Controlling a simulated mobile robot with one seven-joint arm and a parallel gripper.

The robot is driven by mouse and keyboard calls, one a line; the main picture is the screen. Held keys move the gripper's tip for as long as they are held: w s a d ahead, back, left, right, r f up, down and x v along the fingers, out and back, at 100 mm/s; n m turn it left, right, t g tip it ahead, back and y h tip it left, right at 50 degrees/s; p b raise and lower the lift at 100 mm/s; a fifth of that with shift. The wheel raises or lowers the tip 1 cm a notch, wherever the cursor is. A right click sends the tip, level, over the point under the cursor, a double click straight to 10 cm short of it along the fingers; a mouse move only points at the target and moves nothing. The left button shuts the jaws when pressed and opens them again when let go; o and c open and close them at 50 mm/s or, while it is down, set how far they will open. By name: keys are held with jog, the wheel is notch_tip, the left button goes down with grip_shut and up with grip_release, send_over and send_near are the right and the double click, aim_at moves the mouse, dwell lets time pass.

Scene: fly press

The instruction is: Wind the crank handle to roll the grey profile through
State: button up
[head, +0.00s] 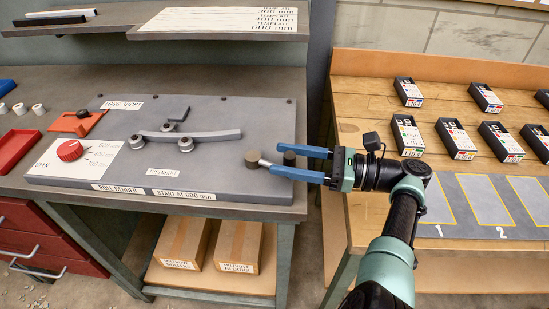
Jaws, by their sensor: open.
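The roll bender (100,170) is a grey plate on the bench at left. The grey profile (215,135) is a slightly curved bar lying among three small rollers (185,145). The crank's round brown-grey hub (252,157) is near the plate's right end, with a short pale arm partly hidden by my lower finger. A dark upright knob (289,158), seemingly the crank handle, shows between my fingers. My gripper (272,157) is open, its blue fingers pointing left with one on either side of the knob. I cannot tell whether either finger touches it.
A red dial (69,150) and an orange block (78,122) are at the left. A shelf (220,22) overhangs the bench's back. On the right, a wooden table (360,100) holds several black boxes (408,92) and a numbered mat (460,229).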

jog(key=b+v, duration=0.7)
jog(key=v, duration=0.3)
jog(key=shift+w+a, duration=0.1)
jog(key=shift+w, duration=0.05)
